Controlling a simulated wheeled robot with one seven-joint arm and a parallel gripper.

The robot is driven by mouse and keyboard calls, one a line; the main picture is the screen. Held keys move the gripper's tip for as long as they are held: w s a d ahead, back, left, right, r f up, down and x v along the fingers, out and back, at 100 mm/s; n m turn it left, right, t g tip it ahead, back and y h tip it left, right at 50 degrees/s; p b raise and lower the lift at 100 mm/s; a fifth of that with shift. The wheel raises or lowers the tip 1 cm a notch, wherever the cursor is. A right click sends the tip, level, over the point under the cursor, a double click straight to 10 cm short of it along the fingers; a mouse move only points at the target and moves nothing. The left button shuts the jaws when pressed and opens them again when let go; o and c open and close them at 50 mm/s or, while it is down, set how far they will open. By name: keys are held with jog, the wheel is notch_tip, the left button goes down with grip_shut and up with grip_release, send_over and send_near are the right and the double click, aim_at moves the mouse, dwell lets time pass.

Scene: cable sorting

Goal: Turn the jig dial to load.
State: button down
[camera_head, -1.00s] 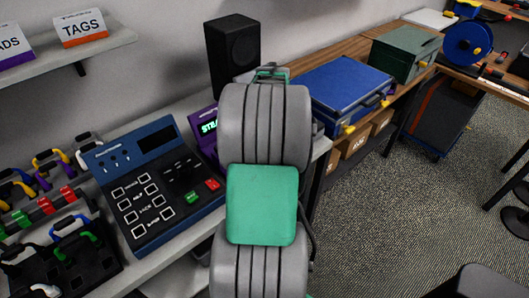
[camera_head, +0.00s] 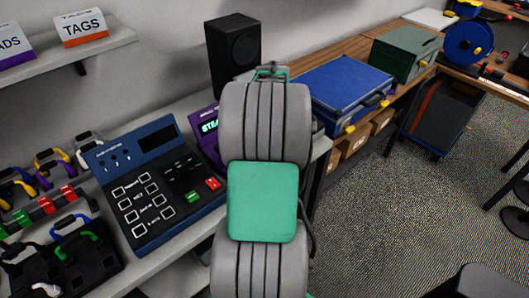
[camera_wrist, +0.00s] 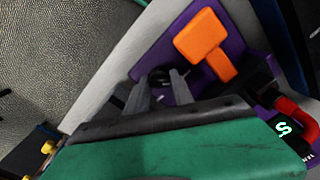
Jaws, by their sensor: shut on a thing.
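The jig is a purple unit; in the head view its purple front with a green lettered display (camera_head: 209,125) shows just left of my arm, which hides the rest. In the wrist view the purple jig body (camera_wrist: 240,35) carries an orange block (camera_wrist: 201,42). A dark round dial (camera_wrist: 158,74) sits on the purple face, mostly hidden by my fingers. My gripper (camera_wrist: 161,83) is shut on the dial, one grey finger on each side. The dial's markings cannot be read. In the head view my gripper is hidden behind my arm.
A blue control panel (camera_head: 153,185) with keys stands left of the jig. Left of it are racks of coloured cables. A black speaker (camera_head: 233,55) stands behind. A blue case (camera_head: 342,95) lies to the right. Carpet (camera_head: 380,210) is clear at right.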

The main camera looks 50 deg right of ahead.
jog(key=c, duration=1.1)
grip_release()
jog(key=shift+s, duration=0.1)
jog(key=shift+c, duration=0.2)
jog(key=shift+r, duration=0.1)
jog(key=r, duration=0.7)
jog(key=shift+s+d+r, duration=0.1)
jog(key=shift+d+r, duration=0.1)
jog(key=shift+r, duration=0.1)
